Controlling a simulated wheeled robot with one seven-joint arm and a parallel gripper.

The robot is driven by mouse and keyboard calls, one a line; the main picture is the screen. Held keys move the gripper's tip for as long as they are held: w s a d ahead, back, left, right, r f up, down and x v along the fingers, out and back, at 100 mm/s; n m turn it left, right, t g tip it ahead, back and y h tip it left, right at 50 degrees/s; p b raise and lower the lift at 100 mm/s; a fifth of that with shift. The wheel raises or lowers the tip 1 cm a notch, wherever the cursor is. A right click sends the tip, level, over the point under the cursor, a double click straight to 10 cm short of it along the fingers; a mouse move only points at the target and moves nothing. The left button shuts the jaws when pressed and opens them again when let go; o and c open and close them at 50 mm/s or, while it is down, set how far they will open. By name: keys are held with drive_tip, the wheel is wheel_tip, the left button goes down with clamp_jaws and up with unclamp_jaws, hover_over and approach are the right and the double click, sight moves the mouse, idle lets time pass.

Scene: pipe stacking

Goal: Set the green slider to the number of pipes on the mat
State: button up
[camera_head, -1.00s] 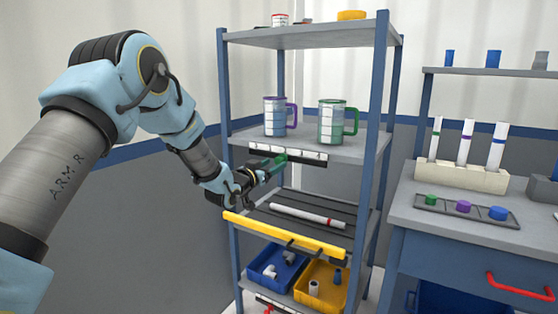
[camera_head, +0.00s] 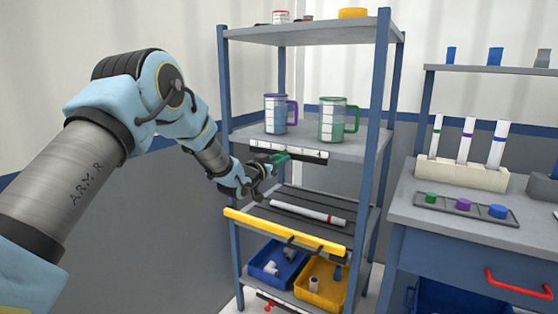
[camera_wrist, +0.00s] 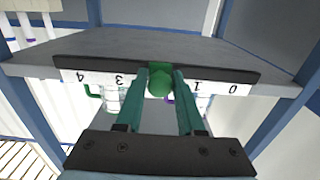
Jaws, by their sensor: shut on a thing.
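The green slider (camera_wrist: 158,82) is a round knob on a white number scale (camera_wrist: 215,82) along the shelf edge. In the wrist view the numbers appear upside down. The knob sits between 3 and 1, where the 2 is hidden. My gripper (camera_wrist: 160,85) is shut on the knob, with one green finger on each side. In the head view my gripper (camera_head: 284,157) is at the middle of the scale (camera_head: 312,154). Below it, one white pipe (camera_head: 300,212) with a red band lies on the dark ribbed mat (camera_head: 325,204).
A yellow bar (camera_head: 285,232) runs along the mat shelf's front. A purple-handled jug (camera_head: 275,115) and a green-handled jug (camera_head: 333,120) stand on the shelf above. Blue (camera_head: 262,277) and yellow (camera_head: 301,294) bins sit below. A side bench (camera_head: 470,225) is at the right.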

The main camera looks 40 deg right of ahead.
clamp_jaws()
idle(0.8)
